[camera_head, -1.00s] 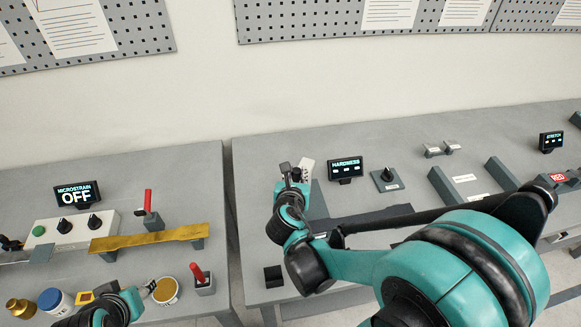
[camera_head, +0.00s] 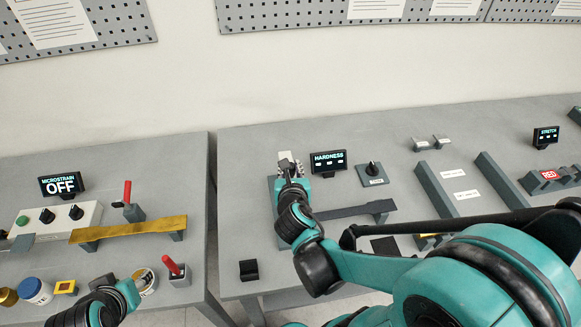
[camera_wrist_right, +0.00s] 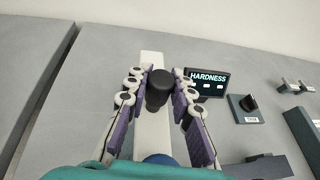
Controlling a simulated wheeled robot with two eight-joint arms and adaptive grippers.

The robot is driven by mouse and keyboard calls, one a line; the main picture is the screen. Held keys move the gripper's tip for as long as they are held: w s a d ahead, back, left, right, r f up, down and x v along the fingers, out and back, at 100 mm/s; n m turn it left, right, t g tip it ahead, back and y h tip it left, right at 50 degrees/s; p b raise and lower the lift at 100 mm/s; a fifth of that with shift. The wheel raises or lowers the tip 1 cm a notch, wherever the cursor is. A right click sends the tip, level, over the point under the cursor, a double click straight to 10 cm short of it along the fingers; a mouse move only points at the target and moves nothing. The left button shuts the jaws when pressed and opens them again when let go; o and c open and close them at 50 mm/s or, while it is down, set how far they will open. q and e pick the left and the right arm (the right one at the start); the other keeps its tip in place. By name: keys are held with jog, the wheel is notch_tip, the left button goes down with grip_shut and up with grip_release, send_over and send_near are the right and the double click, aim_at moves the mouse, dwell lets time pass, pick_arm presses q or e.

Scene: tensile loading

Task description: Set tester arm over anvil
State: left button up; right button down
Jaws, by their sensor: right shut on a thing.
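The hardness tester stands at the left of the right bench, beside the HARDNESS display (camera_head: 328,162). Its pale arm (camera_wrist_right: 151,61) runs lengthwise under my right gripper in the wrist view, with a black round knob (camera_wrist_right: 159,86) on it. My right gripper (camera_wrist_right: 157,84) is shut on that knob, with fingers on both sides. In the head view the right gripper (camera_head: 289,171) covers most of the tester. The anvil cannot be made out; a blue round part (camera_wrist_right: 160,158) shows low in the wrist view. My left gripper (camera_head: 104,284) is partly seen at bottom left; its jaws are unclear.
A dial box (camera_head: 373,174) stands right of the display. A dark bar on supports (camera_head: 352,211) lies in front. Two long grey rails (camera_head: 434,188) are further right. A black block (camera_head: 249,269) sits near the front edge. A gap separates the benches.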

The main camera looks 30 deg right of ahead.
jog(key=shift+s, duration=0.1)
jog(key=c, duration=1.3)
grip_release()
jog(key=shift+d, duration=0.1)
jog(key=shift+s+r, duration=0.1)
jog(key=shift+s, duration=0.05)
jog(key=v, duration=1.1)
jog(key=shift+s+a, duration=0.25)
jog(key=shift+s, duration=0.05)
